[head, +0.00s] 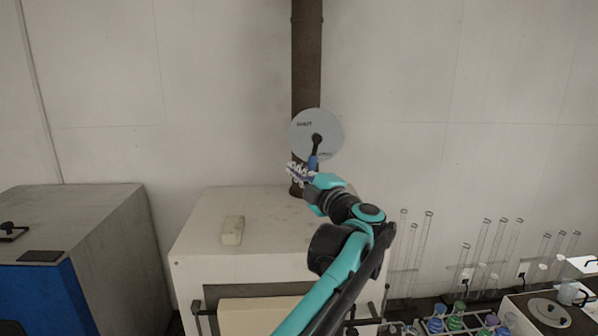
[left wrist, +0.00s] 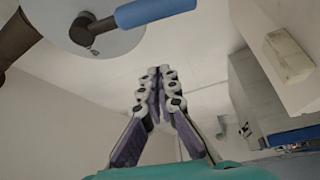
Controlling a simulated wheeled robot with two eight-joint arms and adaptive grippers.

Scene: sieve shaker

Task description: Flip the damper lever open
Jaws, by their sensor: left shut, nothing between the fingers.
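The damper lever has a black hub (head: 317,139) and a blue handle (head: 312,163) that points down in the head view. It turns on a round pale disc (head: 332,123) with small lettering, fixed to a brown pipe (head: 306,60). In the left wrist view the blue handle (left wrist: 155,11) and the disc (left wrist: 118,43) are at the top. My left gripper (head: 291,170) is just left of the handle's lower end; its fingers (left wrist: 160,72) are closed together and empty. In the wrist view the handle lies apart from the fingertips. My right gripper is not in view.
A white cabinet (head: 205,215) stands below the pipe, with a pale block (head: 232,230) on top. A grey and blue cabinet (head: 90,215) is at left. Glass tubes (head: 425,240) and a rack of coloured vessels (head: 455,322) are at lower right. The wall around the disc is clear.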

